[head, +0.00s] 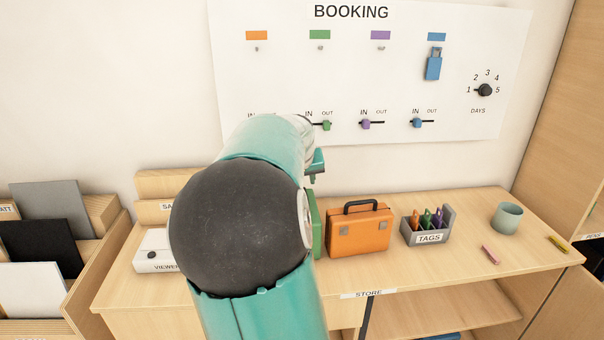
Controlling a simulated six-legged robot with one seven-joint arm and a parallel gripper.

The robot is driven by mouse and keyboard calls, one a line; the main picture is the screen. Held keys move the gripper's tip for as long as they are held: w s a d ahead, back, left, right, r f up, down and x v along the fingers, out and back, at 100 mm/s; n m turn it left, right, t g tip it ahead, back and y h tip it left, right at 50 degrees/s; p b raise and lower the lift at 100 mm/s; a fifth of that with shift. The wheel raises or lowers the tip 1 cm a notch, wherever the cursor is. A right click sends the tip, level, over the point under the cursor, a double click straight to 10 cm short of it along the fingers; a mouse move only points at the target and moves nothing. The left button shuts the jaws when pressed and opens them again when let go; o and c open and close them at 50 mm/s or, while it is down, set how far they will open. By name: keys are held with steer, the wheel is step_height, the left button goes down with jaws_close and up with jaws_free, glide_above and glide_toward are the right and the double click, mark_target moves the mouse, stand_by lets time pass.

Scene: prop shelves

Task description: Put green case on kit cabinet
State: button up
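A narrow strip of a green case (318,228) shows on the wooden counter, just left of an orange case. My arm hides most of it. My gripper (317,165) shows only in part beyond my arm, above the visible strip of the green case. Its fingers are mostly hidden, so I cannot tell whether it is open or touching anything. No cabinet with a readable kit label is in view.
The orange case (358,230), a grey tags tray (428,238) and a cup (508,217) stand on the counter (455,265). A white viewer box (153,252) is at left. A booking board (280,75) hangs behind. Tall wooden furniture (560,120) bounds the right.

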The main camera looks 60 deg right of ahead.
steer(key=s+a+n+t+y, duration=0.2)
steer(key=a+n+y, duration=0.4)
steer(key=a, duration=3.1)
steer(key=shift+s+a+r+t, duration=0.15)
steer(key=shift+s+r+t, duration=0.05)
steer(key=shift+r+t, duration=0.25)
steer(key=shift+o, duration=0.5)
steer(key=s+a+f+n, duration=0.2)
steer(key=s+a+n, duration=0.1)
steer(key=s+a, duration=0.4)
steer(key=a, duration=0.2)
steer(key=shift+a+f, duration=0.35)
steer(key=shift+w, duration=0.15)
